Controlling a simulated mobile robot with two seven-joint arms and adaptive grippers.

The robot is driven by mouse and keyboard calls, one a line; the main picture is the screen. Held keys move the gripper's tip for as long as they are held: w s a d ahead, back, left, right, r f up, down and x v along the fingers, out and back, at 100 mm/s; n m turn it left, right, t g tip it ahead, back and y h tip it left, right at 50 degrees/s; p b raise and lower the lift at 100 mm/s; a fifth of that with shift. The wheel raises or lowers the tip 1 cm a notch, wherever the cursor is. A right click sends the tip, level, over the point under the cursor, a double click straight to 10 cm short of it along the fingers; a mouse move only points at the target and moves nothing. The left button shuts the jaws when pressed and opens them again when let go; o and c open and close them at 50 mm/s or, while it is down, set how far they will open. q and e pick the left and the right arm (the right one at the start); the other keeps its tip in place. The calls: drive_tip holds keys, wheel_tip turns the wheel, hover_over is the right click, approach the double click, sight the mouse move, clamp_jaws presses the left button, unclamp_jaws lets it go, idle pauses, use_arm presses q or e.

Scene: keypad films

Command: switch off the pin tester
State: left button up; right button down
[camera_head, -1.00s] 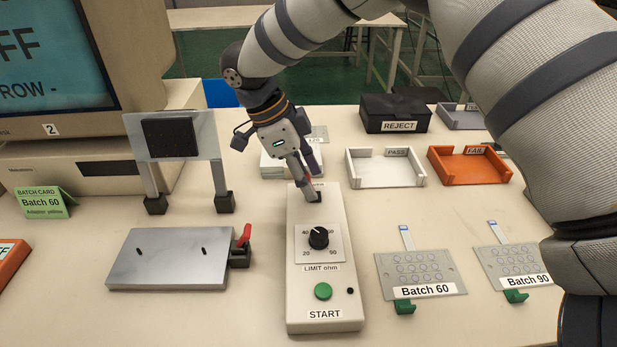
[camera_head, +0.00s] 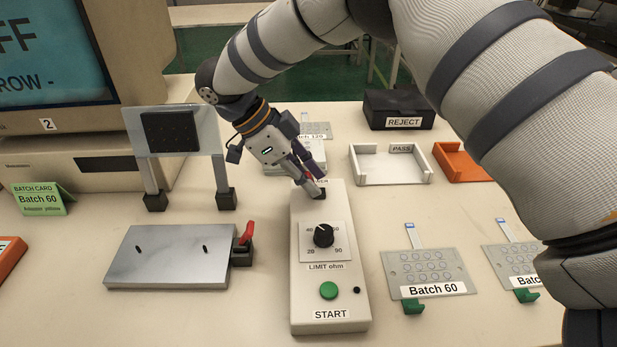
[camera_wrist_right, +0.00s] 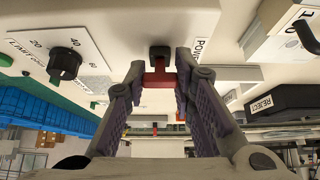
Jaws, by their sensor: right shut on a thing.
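The pin tester (camera_head: 307,270) is a long white box with a black limit knob (camera_head: 323,235), a green START button (camera_head: 328,291) and a power switch (camera_head: 319,193) at its far end. The knob also shows in the wrist view (camera_wrist_right: 65,64). My right gripper (camera_head: 313,183) is at the power switch. In the wrist view its fingertips (camera_wrist_right: 161,76) are shut on the red switch lever (camera_wrist_right: 160,75), which stands out from a small black base (camera_wrist_right: 160,52). The POWER label is partly hidden by my fingers. My left gripper is not in view.
Left of the tester lie a grey metal plate (camera_head: 165,262) with a red lever (camera_head: 246,233) and an upright panel on posts (camera_head: 205,140). Right are Batch 60 film (camera_head: 428,270), Batch 90 film (camera_head: 510,262), a white PASS tray (camera_head: 357,165) and a black REJECT box (camera_head: 400,105).

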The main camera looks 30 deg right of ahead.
drive_tip(key=c, duration=1.3)
unclamp_jaws()
drive_tip(key=v, duration=1.2)
